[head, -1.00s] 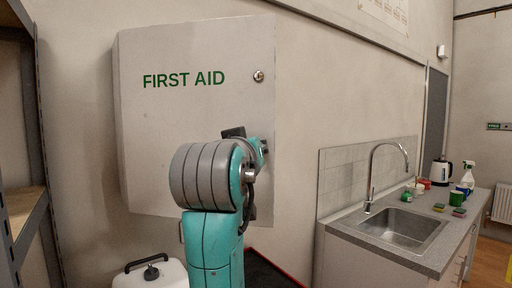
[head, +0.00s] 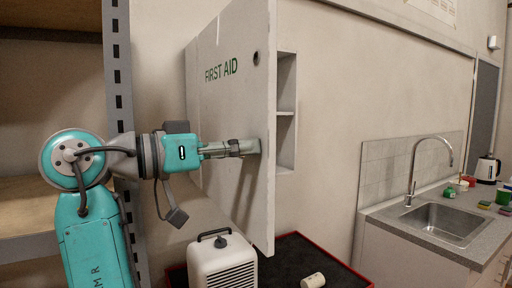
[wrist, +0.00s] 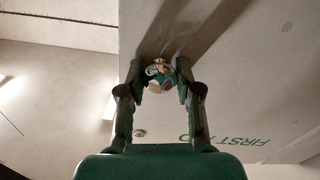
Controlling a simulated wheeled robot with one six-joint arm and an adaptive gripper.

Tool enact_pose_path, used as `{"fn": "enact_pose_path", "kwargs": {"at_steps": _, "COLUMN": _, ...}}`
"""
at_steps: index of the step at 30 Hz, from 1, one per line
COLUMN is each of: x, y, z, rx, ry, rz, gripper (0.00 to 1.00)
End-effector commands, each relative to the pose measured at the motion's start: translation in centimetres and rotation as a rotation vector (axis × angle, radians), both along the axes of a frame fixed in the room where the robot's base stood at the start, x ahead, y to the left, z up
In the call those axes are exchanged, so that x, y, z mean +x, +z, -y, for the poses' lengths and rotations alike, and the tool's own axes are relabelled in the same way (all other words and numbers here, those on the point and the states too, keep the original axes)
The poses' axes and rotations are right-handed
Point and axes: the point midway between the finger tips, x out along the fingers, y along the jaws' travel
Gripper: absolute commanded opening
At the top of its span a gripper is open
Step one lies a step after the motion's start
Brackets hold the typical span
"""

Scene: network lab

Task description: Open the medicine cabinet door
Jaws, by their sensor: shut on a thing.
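The white medicine cabinet door (head: 225,105), lettered FIRST AID in green, stands swung out from the wall, hinged on its left. Past its free edge part of the cabinet's inside (head: 286,128) shows with a shelf; the rest is hidden behind the door. My gripper (head: 248,147) is at the door's front face near the free edge. In the wrist view my gripper (wrist: 161,76) is shut on a round shiny door knob (wrist: 159,72).
A white heater-like box (head: 222,262) with a black handle stands below the door, beside a dark red-edged mat (head: 290,250) holding a pale cylinder (head: 313,281). Metal shelving (head: 117,100) is close at left. A sink counter (head: 440,228) is at right.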

Motion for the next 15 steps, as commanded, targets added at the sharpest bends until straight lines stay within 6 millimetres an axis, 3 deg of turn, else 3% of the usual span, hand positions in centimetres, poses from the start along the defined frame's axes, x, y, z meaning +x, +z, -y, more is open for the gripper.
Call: {"fn": "enact_pose_path", "kwargs": {"at_steps": 15, "x": -0.29, "y": -0.07, "z": -1.18, "rx": 0.002, "ry": -0.056, "rz": -0.001, "gripper": 0.0}}
